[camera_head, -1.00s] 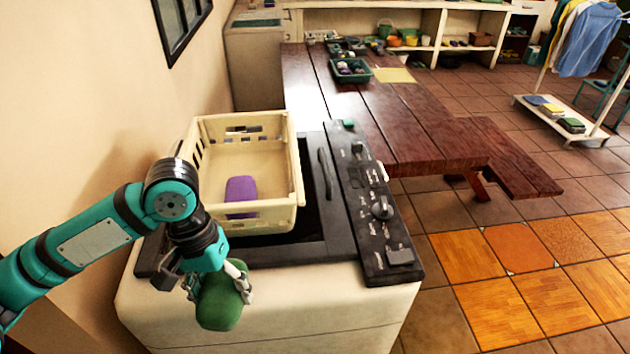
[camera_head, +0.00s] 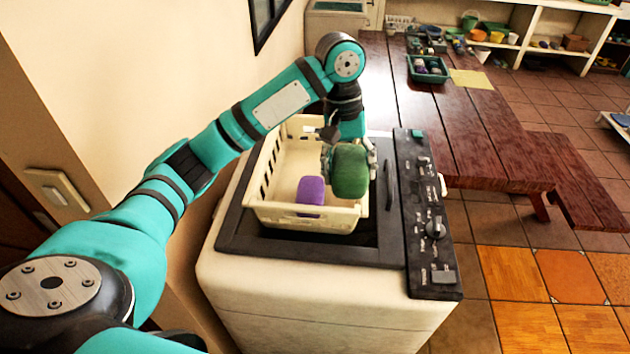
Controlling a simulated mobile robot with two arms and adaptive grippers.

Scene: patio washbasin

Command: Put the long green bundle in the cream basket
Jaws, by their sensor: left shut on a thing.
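The green bundle (camera_head: 350,171) is held in my left gripper (camera_head: 348,160), which is shut on it. The bundle appears over the right part of the cream basket (camera_head: 335,218); its exact height above the basket floor is hard to tell. The basket stands on the dark top of the washing machine. A purple bundle (camera_head: 310,192) lies inside the basket, to the left of the green one. My left arm and the green bundle hide part of the basket's back and right side. My right gripper does not show.
The washer's control panel (camera_head: 428,215) with knobs is right of the basket. A wooden table (camera_head: 465,135) stands behind and to the right, with a green tray (camera_head: 428,70) of small things. A wall is close on the left.

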